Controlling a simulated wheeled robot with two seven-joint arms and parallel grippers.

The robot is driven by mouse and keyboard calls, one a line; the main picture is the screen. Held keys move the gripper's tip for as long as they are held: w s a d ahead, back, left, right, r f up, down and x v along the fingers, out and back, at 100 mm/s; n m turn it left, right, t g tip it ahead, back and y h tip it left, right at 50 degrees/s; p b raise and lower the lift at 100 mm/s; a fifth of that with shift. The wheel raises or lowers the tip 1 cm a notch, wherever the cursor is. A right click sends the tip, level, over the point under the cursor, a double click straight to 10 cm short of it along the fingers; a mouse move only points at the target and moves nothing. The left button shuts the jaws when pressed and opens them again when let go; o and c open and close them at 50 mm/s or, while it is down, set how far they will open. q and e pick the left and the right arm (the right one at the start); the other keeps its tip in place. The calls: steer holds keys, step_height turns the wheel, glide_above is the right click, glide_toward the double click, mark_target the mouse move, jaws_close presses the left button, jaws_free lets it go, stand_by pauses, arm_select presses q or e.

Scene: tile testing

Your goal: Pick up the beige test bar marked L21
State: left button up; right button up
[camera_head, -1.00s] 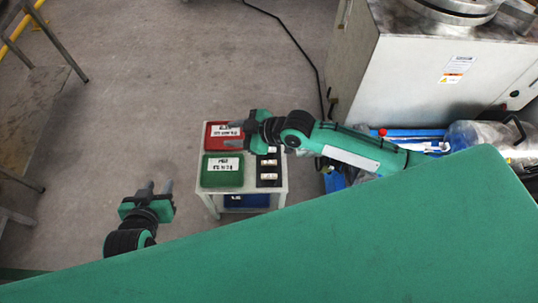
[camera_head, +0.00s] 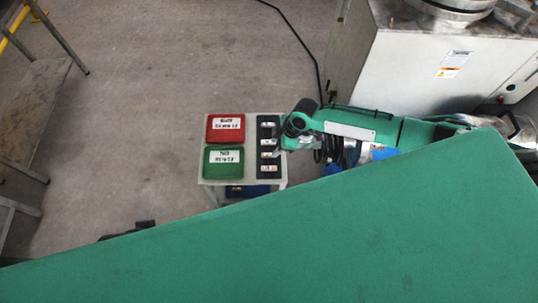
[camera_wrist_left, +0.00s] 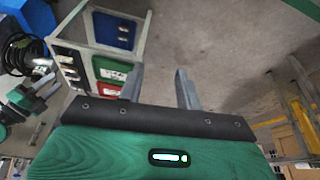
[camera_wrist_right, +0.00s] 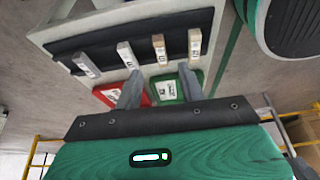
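Several small labelled test bars lie in a row on a black rack (camera_head: 268,175) at the right of a small pale table. In the right wrist view, a beige bar (camera_wrist_right: 195,44) is at the right end, with another beige bar (camera_wrist_right: 159,48) beside it. Two greyer bars (camera_wrist_right: 127,56) lie to their left. The labels are too small to read surely, so I cannot tell which is L21. My right gripper (camera_wrist_right: 160,84) is open and empty, near the rack. My left gripper (camera_wrist_left: 158,82) is open and empty, away from the table; in the head view it is mostly hidden.
A red bin (camera_head: 226,128) and a green bin (camera_head: 222,161) with labels stand on the table (camera_head: 250,127), left of the rack. A blue bin (camera_head: 248,190) is on the shelf below. A large white machine (camera_head: 410,70) stands at right.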

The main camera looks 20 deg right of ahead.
mark_target(268, 154)
steer(key=shift+a+b+x, duration=0.2)
steer(key=shift+b+x, duration=0.3)
steer(key=shift+x, duration=2.3)
steer(key=shift+r, duration=0.15)
steer(key=shift+c, duration=0.4)
jaws_close()
